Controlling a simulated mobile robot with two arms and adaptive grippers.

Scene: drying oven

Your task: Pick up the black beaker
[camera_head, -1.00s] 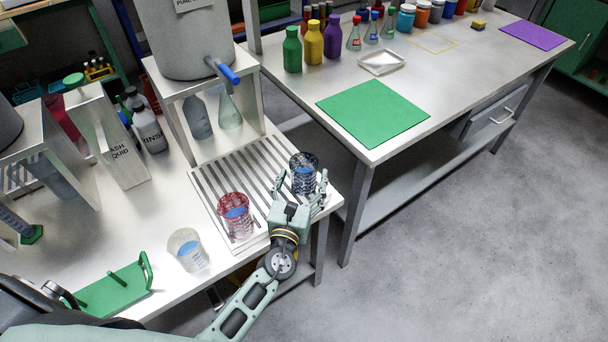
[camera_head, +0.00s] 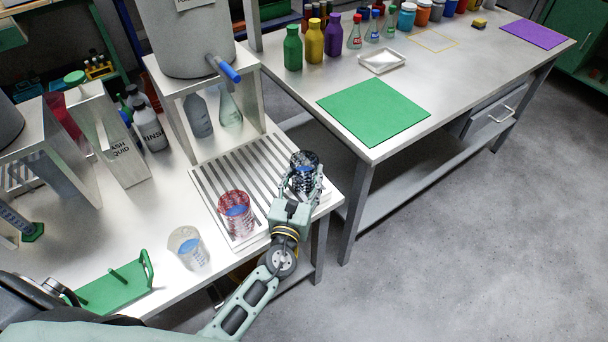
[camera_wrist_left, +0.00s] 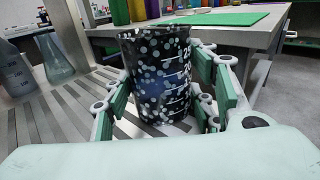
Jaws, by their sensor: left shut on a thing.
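The black beaker (camera_head: 304,172) stands upright at the right end of the slatted drying rack (camera_head: 212,182). It has pale spots and white graduation marks, and it fills the middle of the left wrist view (camera_wrist_left: 158,75). My left gripper (camera_head: 304,190) is shut on the beaker, with fingers on both sides of it; the fingers also show in the left wrist view (camera_wrist_left: 160,100). I cannot tell any gap between the beaker's base and the rack. My right gripper is not in view.
A red beaker (camera_head: 236,213) stands on the rack left of my gripper. A clear beaker (camera_head: 187,247) stands nearer the front, beside a green stand (camera_head: 115,287). A large grey tank (camera_head: 185,40) with a blue-handled tap is behind. A green mat (camera_head: 374,112) lies on the other table.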

